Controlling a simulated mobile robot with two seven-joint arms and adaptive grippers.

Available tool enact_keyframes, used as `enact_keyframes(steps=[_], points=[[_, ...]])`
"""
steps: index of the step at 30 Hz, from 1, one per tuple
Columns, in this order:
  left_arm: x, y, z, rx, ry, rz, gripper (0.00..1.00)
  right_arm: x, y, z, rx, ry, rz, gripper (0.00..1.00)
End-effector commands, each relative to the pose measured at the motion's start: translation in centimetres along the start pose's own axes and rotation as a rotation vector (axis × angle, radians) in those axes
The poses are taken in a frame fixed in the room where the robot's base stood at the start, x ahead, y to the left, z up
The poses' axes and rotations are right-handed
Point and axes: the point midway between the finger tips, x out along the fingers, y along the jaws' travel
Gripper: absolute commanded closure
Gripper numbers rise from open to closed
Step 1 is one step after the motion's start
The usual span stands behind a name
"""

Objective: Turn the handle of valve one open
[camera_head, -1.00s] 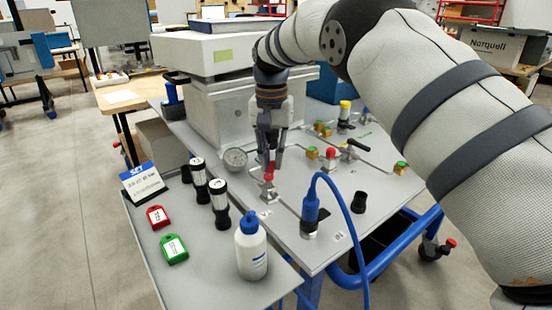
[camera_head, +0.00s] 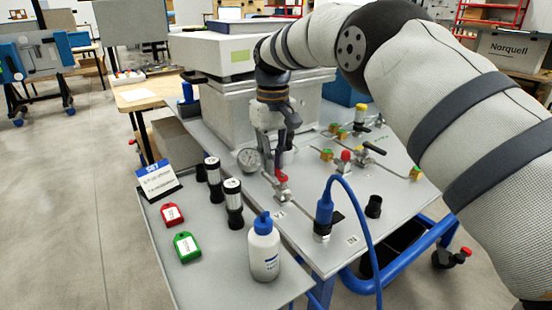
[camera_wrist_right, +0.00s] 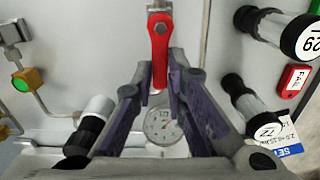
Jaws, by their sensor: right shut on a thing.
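The red valve handle (camera_head: 281,178) sits on a small metal valve on the grey panel, just right of the round gauge (camera_head: 249,160). My right gripper (camera_head: 284,166) comes down on it from above and is shut on it. In the right wrist view, the red handle (camera_wrist_right: 159,42) reaches from its pivot at the top down between the two fingers (camera_wrist_right: 160,92). The fingers partly hide its lower end. A second red handle (camera_head: 346,156) stands farther right. My left gripper is not in view.
Black-and-white cylinders (camera_head: 233,202), a white bottle (camera_head: 264,250) and a blue connector with a hose (camera_head: 324,212) stand near the front. Red and green tags (camera_head: 187,247) and a sign (camera_head: 158,180) lie left. A large grey-white unit (camera_head: 232,100) rises behind.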

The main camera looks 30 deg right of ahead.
Motion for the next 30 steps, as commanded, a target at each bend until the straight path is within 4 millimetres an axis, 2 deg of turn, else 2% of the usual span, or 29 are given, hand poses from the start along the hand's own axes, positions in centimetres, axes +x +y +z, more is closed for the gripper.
enact_keyframes(steps=[21,22,24,30], points=[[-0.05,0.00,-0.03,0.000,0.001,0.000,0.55,0.02,-0.26,0.01,-0.064,0.000,0.000,1.00],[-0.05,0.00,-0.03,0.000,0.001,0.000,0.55,0.02,-0.26,0.01,-0.063,0.000,0.000,0.80],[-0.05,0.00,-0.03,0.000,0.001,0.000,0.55,0.02,-0.26,0.01,-0.063,0.000,0.000,0.67],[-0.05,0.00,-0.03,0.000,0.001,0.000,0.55,0.02,-0.26,0.01,-0.062,0.000,0.000,0.67]])
